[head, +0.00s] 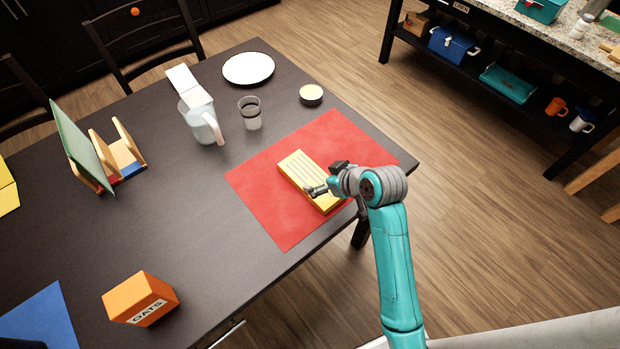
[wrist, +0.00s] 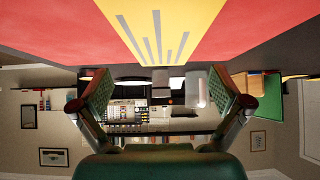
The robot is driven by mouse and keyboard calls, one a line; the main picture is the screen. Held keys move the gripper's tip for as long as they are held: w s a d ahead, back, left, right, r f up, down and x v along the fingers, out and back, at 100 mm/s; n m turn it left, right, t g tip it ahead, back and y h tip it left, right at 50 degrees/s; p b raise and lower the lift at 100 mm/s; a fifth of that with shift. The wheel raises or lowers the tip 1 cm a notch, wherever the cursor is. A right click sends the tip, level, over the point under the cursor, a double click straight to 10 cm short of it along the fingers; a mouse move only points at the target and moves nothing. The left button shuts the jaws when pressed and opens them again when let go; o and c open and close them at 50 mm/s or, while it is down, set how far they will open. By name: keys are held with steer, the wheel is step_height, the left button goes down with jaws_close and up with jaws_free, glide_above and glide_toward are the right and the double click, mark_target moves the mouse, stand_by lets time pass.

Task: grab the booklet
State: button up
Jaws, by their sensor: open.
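The booklet (head: 295,168) is yellow with grey stripes and lies flat on a red mat (head: 270,205) near the table's right end. My gripper (head: 316,190) appears over the booklet's near part in the head view and hides some of it. In the wrist view the booklet (wrist: 163,30) is at the top middle, beyond the two spread fingers. My gripper (wrist: 161,90) is open there, with nothing between its fingers. I cannot tell how high it is above the booklet.
A pitcher (head: 203,120), a glass (head: 250,113), a small round tin (head: 311,95) and a white plate (head: 248,69) stand behind the mat. A rack (head: 125,150) is at left, an orange oats box (head: 140,298) at front left. The table (head: 190,225) is bare between them.

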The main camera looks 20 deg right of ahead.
mark_target(312, 178)
steer(key=shift+x, duration=2.7)
steer(key=shift+s+a+f, duration=0.1)
steer(key=shift+s+f, duration=0.05)
steer(key=shift+s, duration=0.05)
steer(key=c, duration=1)
